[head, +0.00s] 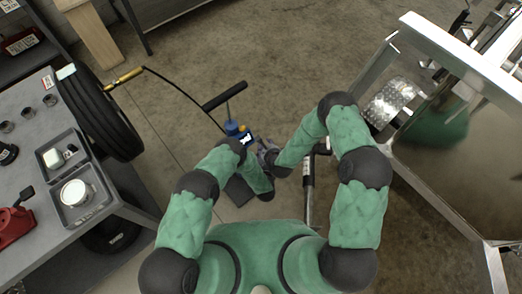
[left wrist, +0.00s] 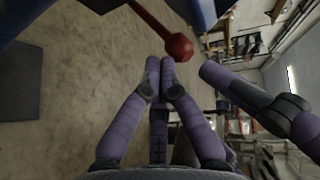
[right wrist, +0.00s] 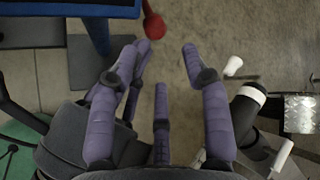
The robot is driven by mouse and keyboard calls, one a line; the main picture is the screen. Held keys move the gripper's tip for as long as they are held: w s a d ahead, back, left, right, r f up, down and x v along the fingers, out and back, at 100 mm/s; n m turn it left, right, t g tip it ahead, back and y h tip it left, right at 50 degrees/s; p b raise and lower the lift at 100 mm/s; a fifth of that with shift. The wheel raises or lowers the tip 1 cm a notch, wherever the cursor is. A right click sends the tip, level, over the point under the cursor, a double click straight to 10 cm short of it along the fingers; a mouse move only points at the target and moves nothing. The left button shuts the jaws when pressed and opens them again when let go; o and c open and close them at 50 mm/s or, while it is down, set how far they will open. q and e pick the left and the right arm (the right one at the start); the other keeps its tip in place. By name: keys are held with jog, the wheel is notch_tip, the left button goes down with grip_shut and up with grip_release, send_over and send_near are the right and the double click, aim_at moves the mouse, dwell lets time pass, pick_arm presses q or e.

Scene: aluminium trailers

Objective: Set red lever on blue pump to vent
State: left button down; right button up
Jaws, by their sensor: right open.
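The blue pump (head: 232,128) stands on the floor in the middle of the head view, and its blue body (right wrist: 70,9) shows at the top left of the right wrist view. The red lever (left wrist: 180,46) has a round knob and shows in both wrist views; in the right wrist view the knob (right wrist: 154,27) is near top centre. My left gripper (head: 264,156) is beside the pump; its fingertips (left wrist: 160,64) are together, just beside the knob, contact unclear. My right gripper (right wrist: 160,54) is open, its fingers apart below the knob.
A black T-handle (head: 223,97) rises from the pump and a black hose (head: 180,88) with a brass fitting runs left. A grey workbench (head: 25,190) and tyre (head: 98,115) are left. An aluminium trailer (head: 410,185) is right. The floor beyond the pump is clear.

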notch_tip(320, 180, up, 10)
jog(key=s+a+r+n+g+y, duration=0.1)
jog(key=s+n+g+y, duration=0.15)
jog(key=n, duration=1.35)
pick_arm(q)
jog(key=shift+w+a+r+n+g+h+p, duration=0.1)
jog(key=shift+r+n+g+h+p, duration=0.05)
jog(key=shift+r+g+p, duration=0.3)
jog(key=shift+w+a+r+n+g+h+p, duration=0.15)
jog(key=shift+r+g+p, duration=0.15)
jog(key=shift+p, duration=0.25)
pick_arm(e)
jog(key=s+d+f+n+g, duration=0.1)
jog(key=s+d+g, duration=0.1)
jog(key=s, duration=0.8)
jog(key=s+d+f+n+g, duration=0.1)
jog(key=s+g, duration=0.3)
jog(key=s, duration=0.7)
jog(key=shift+s+d+f+n+h, duration=0.15)
jog(key=shift+s+d+n+h, duration=0.2)
jog(key=shift+d+n, duration=0.35)
pick_arm(q)
jog(key=shift+d, duration=0.1)
pick_arm(e)
jog(key=shift+d+g, duration=0.1)
jog(key=shift+g, duration=0.15)
